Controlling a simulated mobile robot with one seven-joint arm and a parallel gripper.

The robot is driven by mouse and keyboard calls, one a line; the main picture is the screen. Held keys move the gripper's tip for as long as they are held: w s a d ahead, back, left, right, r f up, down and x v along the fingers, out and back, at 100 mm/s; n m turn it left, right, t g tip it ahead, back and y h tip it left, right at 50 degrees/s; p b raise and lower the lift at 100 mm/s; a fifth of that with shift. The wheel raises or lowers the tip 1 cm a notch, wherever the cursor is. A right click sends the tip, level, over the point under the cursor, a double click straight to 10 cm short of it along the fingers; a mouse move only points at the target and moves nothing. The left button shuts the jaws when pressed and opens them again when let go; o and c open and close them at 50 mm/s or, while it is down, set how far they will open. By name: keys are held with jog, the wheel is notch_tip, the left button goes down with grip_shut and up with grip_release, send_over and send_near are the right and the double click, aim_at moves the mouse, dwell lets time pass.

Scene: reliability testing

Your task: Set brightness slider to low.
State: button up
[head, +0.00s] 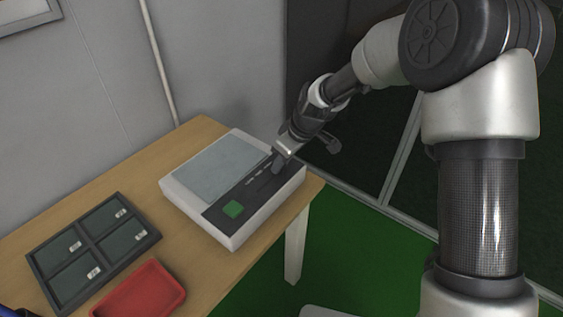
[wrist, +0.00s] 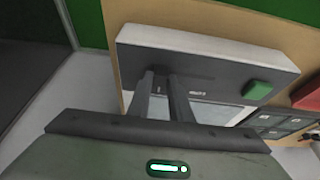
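A white device (head: 262,219) with a grey screen (head: 217,167) and a dark control panel stands on the table. A green button (head: 233,209) sits at the panel's near end in the head view; it also shows in the wrist view (wrist: 257,89). The panel (wrist: 220,74) has a slot with small marks toward its far right end. My gripper (head: 279,164) is low over that far end, pointing down. In the wrist view its two fingers (wrist: 163,76) reach the panel with a narrow gap between them. The slider knob is not clearly visible; whether it is between the fingers cannot be told.
A dark tray with several compartments (head: 96,236) and a red bin (head: 150,264) are on the wooden table (head: 189,254), left of the device. A grey wall (head: 100,95) stands behind. The table's right edge is close to the device.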

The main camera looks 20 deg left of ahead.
aim_at(257, 188)
grip_shut()
jog(key=s+a, duration=0.1)
jog(key=s, duration=0.1)
jog(key=s+a+b, duration=0.1)
jog(key=s, duration=0.2)
jog(key=s+a, duration=0.1)
jog(key=s, duration=0.1)
jog(key=shift+s+a, duration=0.15)
jog(key=shift+s, duration=0.25)
jog(key=o, duration=0.7)
grip_release()
jog(key=shift+s, duration=0.15)
jog(key=shift+o, duration=0.2)
jog(key=shift+d+r, duration=0.2)
jog(key=shift+r, duration=0.3)
jog(key=p+v, duration=0.2)
jog(key=v, duration=1.4)
jog(key=shift+d+p, duration=0.15)
jog(key=shift+p, duration=0.2)
